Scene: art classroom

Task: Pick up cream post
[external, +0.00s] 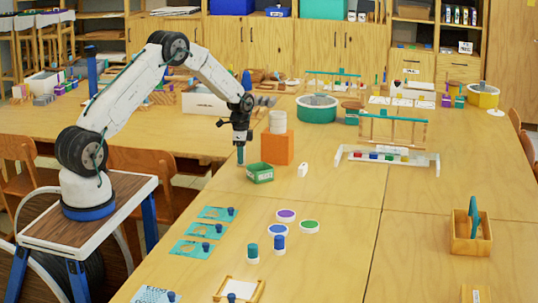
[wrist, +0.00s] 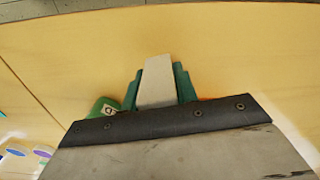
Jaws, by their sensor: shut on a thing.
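The cream post (wrist: 158,80) shows in the wrist view as a pale tapered block between the teal fingers. My gripper (wrist: 158,88) is shut on it, with a finger against each side. The lower part of the post is hidden behind the dark gripper edge. In the external view my gripper (external: 240,155) points down just left of the green box, low over the table. The post is too small or hidden to make out there, and I cannot tell whether it touches the table.
A green box (external: 260,173) stands close right of my gripper and shows in the wrist view (wrist: 103,106). An orange block (external: 277,148) with white cylinders stands behind it. A small white block (external: 303,169) lies to the right. Teal cards with blue knobs lie nearer; the table's left edge is close.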

